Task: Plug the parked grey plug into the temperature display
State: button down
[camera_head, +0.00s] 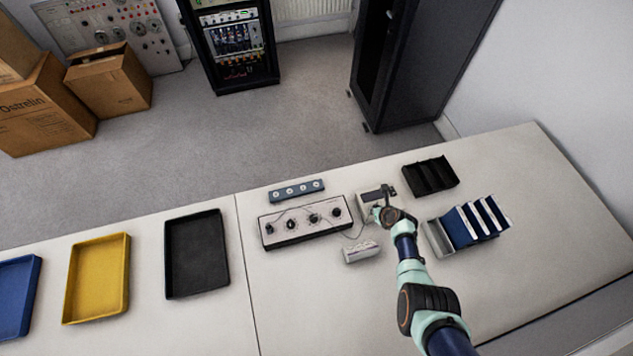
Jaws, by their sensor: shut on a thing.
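The temperature display looks to be the small pale box with a dark screen (368,197), right of the long socket panel. My gripper (379,213) is at the near right side of this box and partly covers it. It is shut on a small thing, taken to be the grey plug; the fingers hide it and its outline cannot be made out. I cannot tell whether the plug touches the display. A thin cable runs between the panel and the box area.
A white panel with several dark round sockets (268,230) is left of my gripper, a blue-grey strip (297,190) behind it. A small pale block (361,252) lies in front. A black divided tray (430,176) and blue binders (462,228) are right. Trays (196,255) stand left.

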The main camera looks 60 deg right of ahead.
jog(key=shift+w+m+p, duration=0.1)
jog(key=shift+m+p, duration=0.25)
jog(key=shift+m, duration=0.25)
jog(key=c, duration=0.9)
grip_release()
jog(key=shift+c, duration=0.2)
jog(key=shift+f+n+b, duration=0.1)
jog(key=shift+n+b, duration=0.2)
jog(key=shift+c, duration=0.4)
jog(key=shift+d+n+t+y+b, duration=0.1)
jog(key=shift+n+t+y+b, duration=0.6)
jog(key=shift+n+b, duration=0.85)
jog(key=shift+s+d+n+t+y+b, duration=0.1)
jog(key=shift+s+n+t+y+b, duration=0.15)
jog(key=shift+n+b, duration=0.4)
jog(key=shift+d+n+t+y+b, duration=0.15)
jog(key=shift+n+y+b, duration=0.2)
jog(key=shift+n, duration=0.45)
jog(key=shift+n+y+b, duration=0.3)
jog(key=shift+n+b, duration=0.35)
jog(key=shift+n, duration=0.05)
jog(key=shift+d+n+t+y+b, duration=0.15)
jog(key=shift+n+y+b, duration=0.6)
jog(key=shift+n+b, duration=0.65)
jog(key=shift+d+n+t+y+b, duration=0.15)
jog(key=shift+n+y+b, duration=0.75)
jog(key=shift+b, duration=0.75)
